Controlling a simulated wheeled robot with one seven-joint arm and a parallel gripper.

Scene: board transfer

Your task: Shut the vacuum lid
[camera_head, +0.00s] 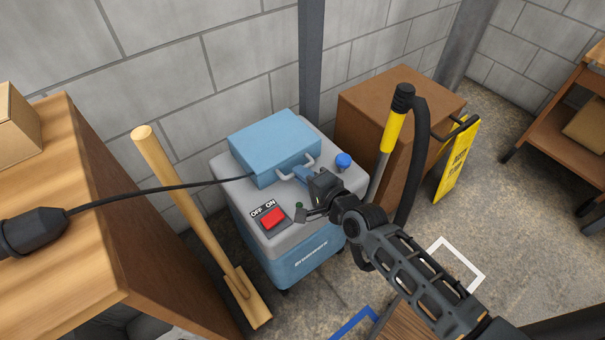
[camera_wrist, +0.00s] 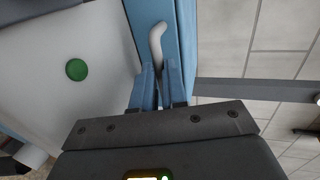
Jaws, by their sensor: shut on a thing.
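The vacuum (camera_head: 290,250) has a blue body and a grey top. Its blue box-shaped lid (camera_head: 272,143) is at the back of that top; I cannot tell whether it is fully seated. A pale handle (camera_head: 311,160) is on the lid's front side and also shows in the wrist view (camera_wrist: 157,40). My gripper (camera_head: 303,173) is shut on the handle, its blue fingers on both sides of it in the wrist view (camera_wrist: 160,78). Part of the handle is hidden between the fingers.
A red OFF/ON switch (camera_head: 271,218) and a blue knob (camera_head: 343,160) are on the vacuum top. A wooden cabinet (camera_head: 110,200) and a leaning wooden-handled tool (camera_head: 190,215) stand left. A brown box (camera_head: 365,110) and yellow-black hose (camera_head: 391,130) are right. A block wall is behind.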

